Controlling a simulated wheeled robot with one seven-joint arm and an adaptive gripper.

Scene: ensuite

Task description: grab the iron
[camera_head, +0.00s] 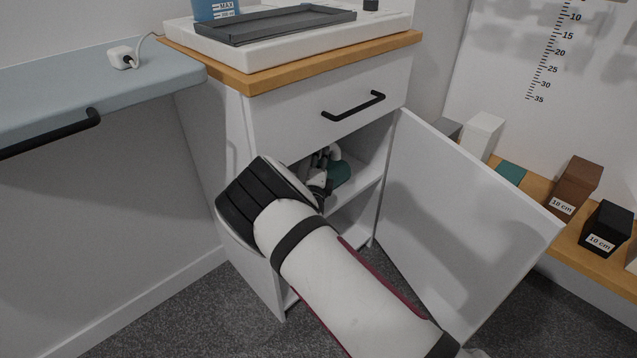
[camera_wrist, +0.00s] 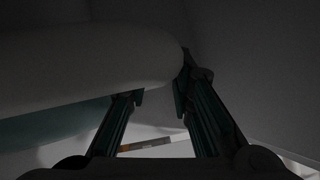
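The iron (camera_head: 339,172) sits on the upper shelf inside the white cabinet; its teal body and pale handle show in part. My gripper (camera_head: 321,183) reaches into the cabinet at the iron's left front, largely hidden behind my own arm. In the wrist view my gripper's two dark fingers (camera_wrist: 160,92) stand apart with a visible gap. A pale rounded part of the iron (camera_wrist: 90,65) spans the upper left, reaching the right finger and overlapping the left fingertip. Teal shows below it. The dark picture does not show whether the fingers touch it.
The cabinet door (camera_head: 455,215) stands open on the right. A closed drawer (camera_head: 325,100) is above the opening, with a black tray (camera_head: 275,24) on the counter. A blue-grey board (camera_head: 90,90) is at left. Labelled blocks (camera_head: 575,187) line a wooden shelf at right.

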